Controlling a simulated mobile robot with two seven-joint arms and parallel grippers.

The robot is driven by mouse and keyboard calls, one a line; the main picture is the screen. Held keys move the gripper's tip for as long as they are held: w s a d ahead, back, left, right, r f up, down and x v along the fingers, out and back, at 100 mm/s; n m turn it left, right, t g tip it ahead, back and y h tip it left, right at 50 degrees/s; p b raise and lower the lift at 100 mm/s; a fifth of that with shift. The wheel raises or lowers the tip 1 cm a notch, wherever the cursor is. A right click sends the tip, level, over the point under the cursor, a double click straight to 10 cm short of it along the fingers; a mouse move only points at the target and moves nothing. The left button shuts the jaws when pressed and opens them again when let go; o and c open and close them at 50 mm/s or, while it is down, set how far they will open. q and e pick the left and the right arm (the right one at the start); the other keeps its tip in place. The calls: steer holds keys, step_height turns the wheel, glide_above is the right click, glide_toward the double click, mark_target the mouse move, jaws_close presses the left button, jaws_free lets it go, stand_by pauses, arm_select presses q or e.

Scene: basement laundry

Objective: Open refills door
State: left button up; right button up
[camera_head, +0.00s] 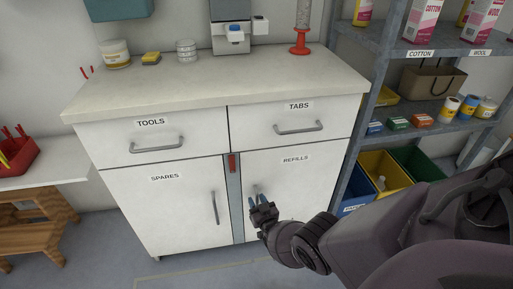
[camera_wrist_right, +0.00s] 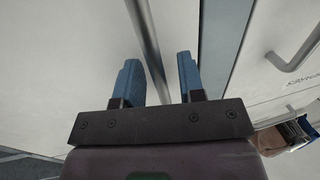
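The refills door (camera_head: 292,184) is the white lower-right cabinet door below the "REFILLS" label, and it looks shut. Its grey bar handle (camera_wrist_right: 149,42) stands near the door's left edge; in the head view it is largely hidden by my gripper. My right gripper (camera_head: 259,199) is at this handle, coming in from the right. In the right wrist view its two blue fingers (camera_wrist_right: 158,80) are apart, one on each side of the bar, with gaps visible. Contact is not seen. My left gripper is in neither view.
The spares door (camera_head: 170,203) is to the left, beyond a grey divider (camera_head: 235,200). Tools and tabs drawers (camera_head: 300,118) lie above, both shut. A blue-grey shelf unit (camera_head: 359,165) with bins stands close on the right. The floor before the cabinet is clear.

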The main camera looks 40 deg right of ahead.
jaws_close()
steer(key=shift+s+a, duration=0.1)
steer(key=shift+s, duration=0.1)
